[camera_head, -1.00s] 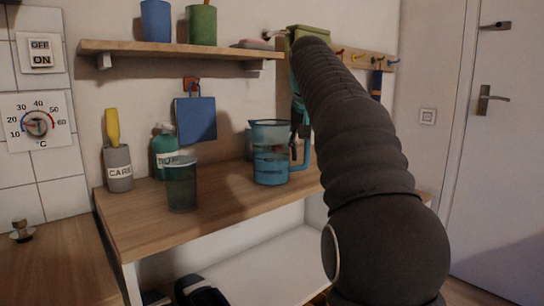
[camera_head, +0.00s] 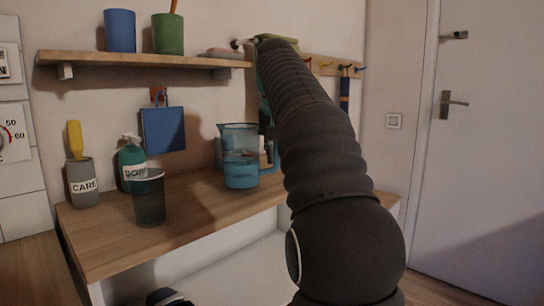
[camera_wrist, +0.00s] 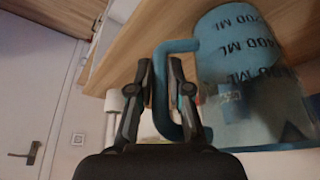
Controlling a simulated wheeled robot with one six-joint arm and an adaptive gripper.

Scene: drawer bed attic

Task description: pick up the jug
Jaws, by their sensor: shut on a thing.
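The jug (camera_head: 240,170) is a translucent blue measuring jug with volume marks. It is upright at the counter's back, and I cannot tell whether its base touches the wood. In the wrist view the jug (camera_wrist: 240,80) fills the right side, with its blue handle toward my gripper. My gripper (camera_wrist: 160,80) has its two dark fingers on either side of the handle and is shut on it. In the head view my arm covers most of the gripper.
The wooden counter (camera_head: 105,240) also holds a grey CARE cup (camera_head: 83,190), a green soap bottle (camera_head: 131,160) and a dark tumbler (camera_head: 149,200), all left of the jug. A shelf (camera_head: 140,60) hangs above. A white door (camera_head: 490,150) stands at the right.

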